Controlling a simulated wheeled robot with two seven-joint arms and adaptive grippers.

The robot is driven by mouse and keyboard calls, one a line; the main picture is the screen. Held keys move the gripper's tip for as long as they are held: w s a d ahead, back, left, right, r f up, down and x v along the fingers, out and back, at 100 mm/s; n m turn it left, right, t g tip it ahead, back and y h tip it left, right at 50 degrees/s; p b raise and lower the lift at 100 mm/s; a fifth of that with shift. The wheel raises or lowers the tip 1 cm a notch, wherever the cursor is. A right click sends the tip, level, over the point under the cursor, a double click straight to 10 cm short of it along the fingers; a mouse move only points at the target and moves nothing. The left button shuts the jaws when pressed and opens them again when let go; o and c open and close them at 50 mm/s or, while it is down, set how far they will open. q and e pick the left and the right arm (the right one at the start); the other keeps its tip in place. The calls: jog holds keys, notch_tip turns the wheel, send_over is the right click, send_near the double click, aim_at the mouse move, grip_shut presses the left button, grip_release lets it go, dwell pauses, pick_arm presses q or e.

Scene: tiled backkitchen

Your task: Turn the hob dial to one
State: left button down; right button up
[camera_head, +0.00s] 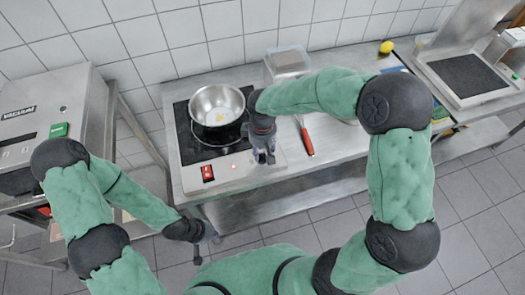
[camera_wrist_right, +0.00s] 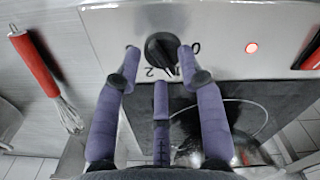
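The black hob dial (camera_wrist_right: 160,50) is on the steel front panel (camera_wrist_right: 225,30) of the hob, with a "2" and a "0" printed beside it. My right gripper (camera_wrist_right: 160,54) has its fingertips spread on both sides of the dial, with small gaps that look free; whether any finger touches it is unclear. In the head view my right gripper (camera_head: 264,153) points down over the panel and hides the dial. My left gripper (camera_head: 207,236) hangs low in front of the counter, away from the hob; its fingers are too small to read.
A metal pot (camera_head: 217,103) with yellowish contents stands on the black hob top (camera_head: 188,152). A red switch (camera_head: 207,173) and a lit red lamp (camera_head: 233,167) are on the panel. A red-handled whisk (camera_wrist_right: 36,65) lies beside the hob. A clear container (camera_head: 288,63) stands behind.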

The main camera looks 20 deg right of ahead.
aim_at(263, 155)
notch_tip(263, 155, up, 11)
jog(key=shift+r, duration=0.15)
jog(key=shift+s, duration=0.1)
dwell(0.7)
